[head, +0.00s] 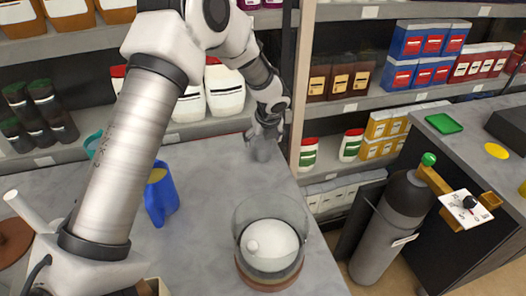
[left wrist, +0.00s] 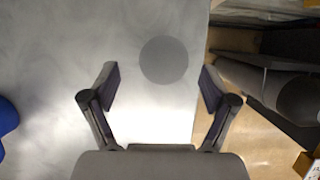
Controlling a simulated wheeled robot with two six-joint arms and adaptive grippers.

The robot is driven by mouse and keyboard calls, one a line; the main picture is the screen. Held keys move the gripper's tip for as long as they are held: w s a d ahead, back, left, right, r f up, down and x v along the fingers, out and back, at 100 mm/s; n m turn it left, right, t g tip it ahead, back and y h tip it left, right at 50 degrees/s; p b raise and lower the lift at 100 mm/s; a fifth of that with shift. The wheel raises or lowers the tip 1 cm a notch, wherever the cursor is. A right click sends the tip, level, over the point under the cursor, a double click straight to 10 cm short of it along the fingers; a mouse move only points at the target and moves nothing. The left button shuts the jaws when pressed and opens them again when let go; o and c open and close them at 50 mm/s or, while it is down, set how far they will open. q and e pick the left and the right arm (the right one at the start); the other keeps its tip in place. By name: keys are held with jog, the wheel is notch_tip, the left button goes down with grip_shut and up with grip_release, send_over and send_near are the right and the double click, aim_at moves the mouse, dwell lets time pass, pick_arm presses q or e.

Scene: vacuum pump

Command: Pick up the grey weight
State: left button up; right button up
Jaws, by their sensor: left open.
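The grey weight shows as a round, dark grey disc (left wrist: 164,60) on the table in the left wrist view. It lies ahead of my left gripper (left wrist: 160,85), roughly between the lines of its two fingers, and no finger touches it in that view. The fingers are spread apart and empty. In the head view my left gripper (head: 265,130) is over the far part of the table, close to the rear right corner. There the weight blends with the grey fingers and I cannot clearly separate it. My right gripper is in neither view.
A clear glass vessel with a white ball (head: 270,240) stands at the table's front right. A blue jug (head: 161,195) stands to the left. A grey gas cylinder (head: 385,235) stands beyond the right edge. Stocked shelves (head: 200,130) line the back. The table's middle is clear.

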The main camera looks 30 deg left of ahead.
aim_at(263, 144)
pick_arm(q)
jog(key=x, duration=0.4)
jog(key=shift+w+d+f+p, duration=0.15)
jog(key=shift+w+p, duration=0.1)
jog(key=shift+p, duration=0.1)
jog(key=shift+s, duration=0.15)
grip_shut()
jog(key=shift+r, duration=0.2)
